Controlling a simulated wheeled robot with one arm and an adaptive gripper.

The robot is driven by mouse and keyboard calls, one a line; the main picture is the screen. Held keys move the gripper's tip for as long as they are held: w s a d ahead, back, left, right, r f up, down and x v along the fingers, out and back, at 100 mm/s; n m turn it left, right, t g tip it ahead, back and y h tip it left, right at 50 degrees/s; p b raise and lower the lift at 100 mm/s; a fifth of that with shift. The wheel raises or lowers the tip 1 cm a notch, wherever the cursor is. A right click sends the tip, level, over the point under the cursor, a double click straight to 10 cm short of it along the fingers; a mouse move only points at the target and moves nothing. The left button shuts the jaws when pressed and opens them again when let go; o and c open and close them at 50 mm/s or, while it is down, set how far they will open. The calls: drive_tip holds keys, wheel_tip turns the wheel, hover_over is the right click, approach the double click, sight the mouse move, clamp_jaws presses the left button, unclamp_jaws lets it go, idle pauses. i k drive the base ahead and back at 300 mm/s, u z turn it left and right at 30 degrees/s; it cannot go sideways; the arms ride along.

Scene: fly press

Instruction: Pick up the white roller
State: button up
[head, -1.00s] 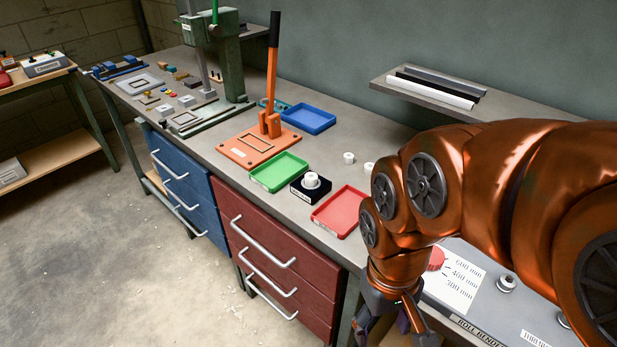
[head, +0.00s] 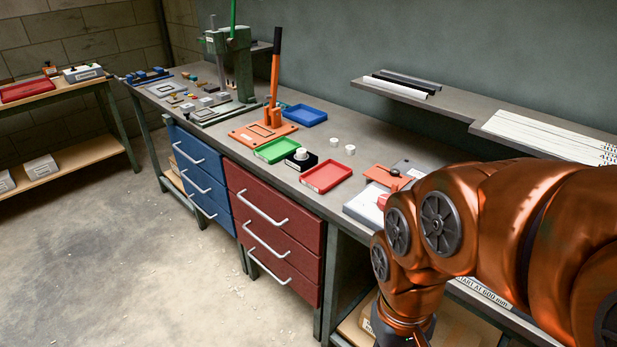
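Several short white rollers stand on the bench. One white roller (head: 301,153) sits upright on a small black block (head: 301,163) between the green and red trays. Two more, a left roller (head: 334,142) and a right roller (head: 350,149), stand on the bare bench top behind the red tray. My copper arm comes in from the right and bends down in front of the bench, well apart from the rollers. Only the dark wrist end shows at the bottom edge; my gripper's fingers are cut off below the picture.
A green tray (head: 277,150), a red tray (head: 326,177) and a blue tray (head: 305,115) lie on the bench. An orange lever press (head: 262,134) stands behind the green tray. Red drawers (head: 275,232) sit below. A wall shelf (head: 456,109) overhangs the right side. The floor at left is clear.

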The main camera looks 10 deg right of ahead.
sight(301, 153)
drive_tip(key=z, duration=1.4)
drive_tip(key=k, duration=0.1)
drive_tip(key=u, duration=2.65)
drive_tip(key=i, duration=0.85)
drive_tip(key=z, duration=0.1)
drive_tip(key=i, duration=0.9)
drive_tip(key=z, duration=1)
drive_tip(key=i, duration=0.2)
drive_tip(key=z, duration=0.2)
